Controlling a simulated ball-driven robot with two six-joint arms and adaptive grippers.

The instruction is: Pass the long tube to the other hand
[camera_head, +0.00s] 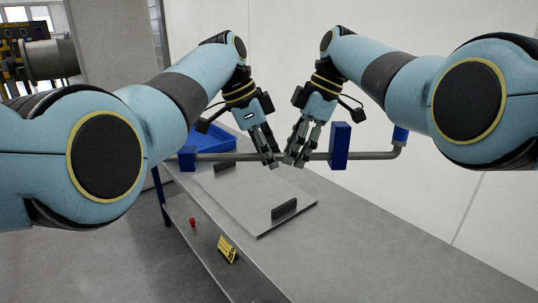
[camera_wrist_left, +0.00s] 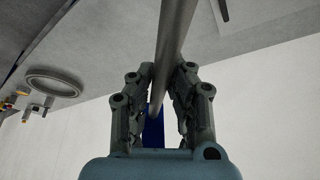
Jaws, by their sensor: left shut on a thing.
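The long tube (camera_head: 320,156) is a thin grey metal pipe running across the head view above the bench, bent upward at its right end. My left gripper (camera_head: 271,160) is shut on it near its middle. In the left wrist view the tube (camera_wrist_left: 175,30) passes between the left fingers (camera_wrist_left: 160,90). My right gripper (camera_head: 294,160) is at the tube just right of the left one, its fingertips pointing down and close to the left fingertips. Whether the right fingers grip the tube is unclear.
Blue blocks stand along the tube at the left (camera_head: 187,158), right of the grippers (camera_head: 340,146) and at the right end (camera_head: 401,134). On the grey bench (camera_head: 380,235) lie a blue tray (camera_head: 215,140) and a flat plate (camera_head: 245,205) with dark handles. The bench's front right is clear.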

